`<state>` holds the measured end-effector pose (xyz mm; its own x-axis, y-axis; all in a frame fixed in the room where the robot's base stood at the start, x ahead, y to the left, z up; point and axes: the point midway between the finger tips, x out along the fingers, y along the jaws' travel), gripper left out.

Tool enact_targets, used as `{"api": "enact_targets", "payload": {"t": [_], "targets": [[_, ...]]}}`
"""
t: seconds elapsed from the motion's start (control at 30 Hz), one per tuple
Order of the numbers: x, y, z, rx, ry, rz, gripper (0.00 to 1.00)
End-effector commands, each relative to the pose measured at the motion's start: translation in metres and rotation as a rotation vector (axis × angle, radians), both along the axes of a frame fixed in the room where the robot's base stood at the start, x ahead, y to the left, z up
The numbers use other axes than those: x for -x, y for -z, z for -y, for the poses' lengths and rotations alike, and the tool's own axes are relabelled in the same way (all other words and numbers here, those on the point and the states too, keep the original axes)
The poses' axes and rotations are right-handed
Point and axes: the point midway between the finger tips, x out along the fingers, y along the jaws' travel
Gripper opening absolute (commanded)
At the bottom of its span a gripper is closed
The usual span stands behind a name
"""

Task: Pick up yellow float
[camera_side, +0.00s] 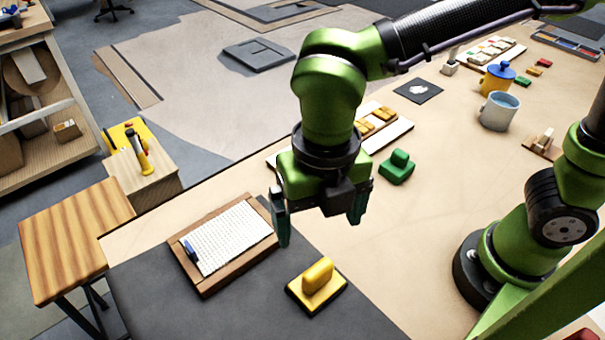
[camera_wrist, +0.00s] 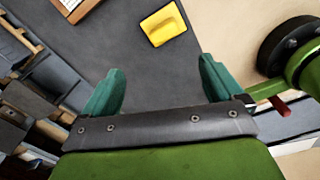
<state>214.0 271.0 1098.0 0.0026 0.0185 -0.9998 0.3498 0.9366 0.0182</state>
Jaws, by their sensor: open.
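The yellow float (camera_side: 317,286) is a flat block with a raised rounded handle. It lies on the dark grey mat (camera_side: 165,305) near the table's front edge in the side view. It also shows at the top middle of the wrist view (camera_wrist: 163,24), beyond the fingertips. My gripper (camera_side: 320,222) is open and empty, with its two green fingers apart, above the table behind the float in the side view. In the wrist view the open fingers (camera_wrist: 157,82) frame bare dark mat, and the float is apart from them.
A wooden tray with a white tile sheet and blue pen (camera_side: 223,240) lies left of the float. A green float (camera_side: 397,167) stands behind my gripper. A mug (camera_side: 499,111), a yellow pot (camera_side: 497,80) and tile trays are farther back. Bare mat surrounds the yellow float.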

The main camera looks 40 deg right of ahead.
Motion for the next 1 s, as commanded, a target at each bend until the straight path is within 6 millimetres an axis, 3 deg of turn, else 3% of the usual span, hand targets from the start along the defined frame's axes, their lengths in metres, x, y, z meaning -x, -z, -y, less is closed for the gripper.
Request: {"api": "enact_targets", "payload": {"t": [0.13, 0.33, 0.8, 1.0], "targets": [[-0.001, -0.006, 0.0, 0.015, -0.244, 0.006, 0.94], [0.0, 0.0, 0.002, 0.021, -0.36, -0.002, 0.94], [0.001, 0.093, 0.003, 0.022, -0.36, -0.003, 0.94], [0.0, 0.111, 0.003, 0.02, -0.359, 0.0, 0.94]]}}
